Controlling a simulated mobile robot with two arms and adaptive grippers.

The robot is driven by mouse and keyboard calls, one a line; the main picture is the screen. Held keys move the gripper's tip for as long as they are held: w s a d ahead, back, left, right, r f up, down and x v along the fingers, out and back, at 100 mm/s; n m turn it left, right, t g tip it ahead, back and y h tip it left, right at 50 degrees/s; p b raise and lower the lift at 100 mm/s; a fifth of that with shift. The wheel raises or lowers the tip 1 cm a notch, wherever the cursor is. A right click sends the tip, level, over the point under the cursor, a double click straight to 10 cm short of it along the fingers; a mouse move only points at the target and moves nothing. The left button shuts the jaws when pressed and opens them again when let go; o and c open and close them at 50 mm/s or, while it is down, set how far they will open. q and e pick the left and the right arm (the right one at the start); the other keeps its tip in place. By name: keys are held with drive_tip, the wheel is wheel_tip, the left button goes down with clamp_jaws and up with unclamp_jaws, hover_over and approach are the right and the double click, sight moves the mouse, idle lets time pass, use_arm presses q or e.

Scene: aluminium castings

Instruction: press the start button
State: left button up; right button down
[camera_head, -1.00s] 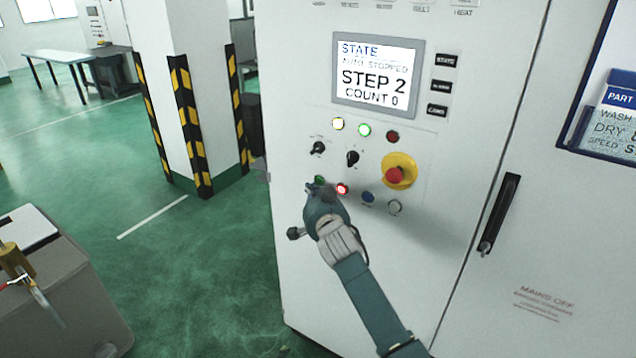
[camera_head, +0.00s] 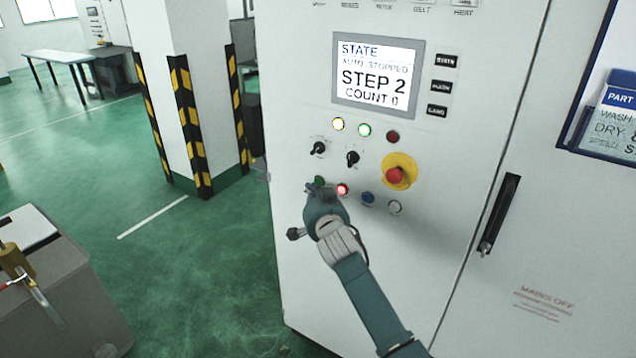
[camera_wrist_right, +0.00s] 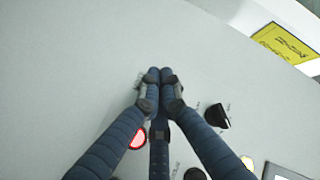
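The green button (camera_head: 319,181), which I take for the start button, is at the left of the lower button row on the white cabinet; its label is unreadable. My right gripper (camera_head: 316,189) is at the panel, its fingertips just below and partly over the green button. Whether they touch it, I cannot tell. In the right wrist view the fingers (camera_wrist_right: 160,73) are shut together with nothing visible between them, and the green button is hidden. A lit red button (camera_head: 342,189) is just right of the gripper, also in the wrist view (camera_wrist_right: 137,138). My left gripper is not in view.
A red emergency stop (camera_head: 395,175) on a yellow plate, a blue button (camera_head: 368,198) and two black selector switches (camera_head: 352,158) are close by. The screen (camera_head: 376,75) reads "AUTO STOPPED, STEP 2, COUNT 0". A striped pillar (camera_head: 190,120) stands left of the cabinet.

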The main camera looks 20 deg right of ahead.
drive_tip(key=shift+w+d, duration=0.1)
drive_tip(key=shift+w+d, duration=0.15)
drive_tip(key=shift+d, duration=0.05)
